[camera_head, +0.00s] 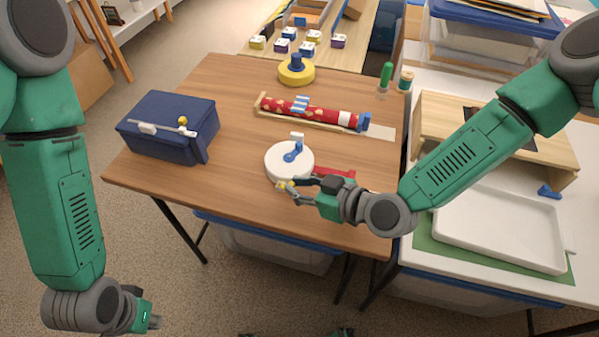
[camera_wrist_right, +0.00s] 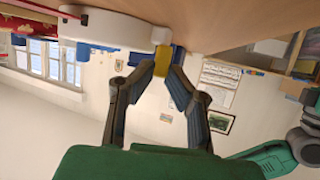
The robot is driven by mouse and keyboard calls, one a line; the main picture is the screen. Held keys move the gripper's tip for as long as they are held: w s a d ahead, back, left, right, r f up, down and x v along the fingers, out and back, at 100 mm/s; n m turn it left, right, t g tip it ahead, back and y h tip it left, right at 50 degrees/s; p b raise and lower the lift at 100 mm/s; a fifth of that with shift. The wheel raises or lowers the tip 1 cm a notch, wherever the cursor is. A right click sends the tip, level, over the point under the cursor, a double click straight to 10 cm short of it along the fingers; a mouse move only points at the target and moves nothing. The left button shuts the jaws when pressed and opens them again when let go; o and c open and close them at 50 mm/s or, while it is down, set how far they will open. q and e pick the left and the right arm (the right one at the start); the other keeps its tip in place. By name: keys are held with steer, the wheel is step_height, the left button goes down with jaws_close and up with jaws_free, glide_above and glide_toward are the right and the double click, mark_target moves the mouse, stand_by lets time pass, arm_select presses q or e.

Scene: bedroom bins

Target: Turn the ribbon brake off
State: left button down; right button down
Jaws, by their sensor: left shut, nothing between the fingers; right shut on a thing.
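A round white device (camera_head: 278,162) with a blue lever (camera_head: 291,155) on top lies near the table's front edge. It looks like the ribbon brake, though I see no label. A red strip (camera_head: 340,172) shows at its right side. My right gripper (camera_head: 284,186) is at the device's front edge, shut on a small yellow tab. In the right wrist view, the yellow tab (camera_wrist_right: 164,60) sits between the fingertips (camera_wrist_right: 162,75), beside the white rim (camera_wrist_right: 110,30). My left gripper (camera_head: 155,321) hangs low at the left, shut and empty, away from the table.
The wooden table (camera_head: 235,190) also holds a dark blue case (camera_head: 165,120), a red patterned roll (camera_head: 310,110) on a wooden holder, and a yellow disc (camera_head: 296,75) with a blue knob. A white tray (camera_head: 500,228) stands on the right table. Bare wood lies left of the device.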

steer(key=shift+s+a+m+t+h+p, duration=0.15)
steer(key=shift+m+t+h+p, duration=0.15)
steer(key=shift+m+t+h, duration=0.15)
stand_by(0.3)
steer(key=c, duration=1.6)
jaws_free()
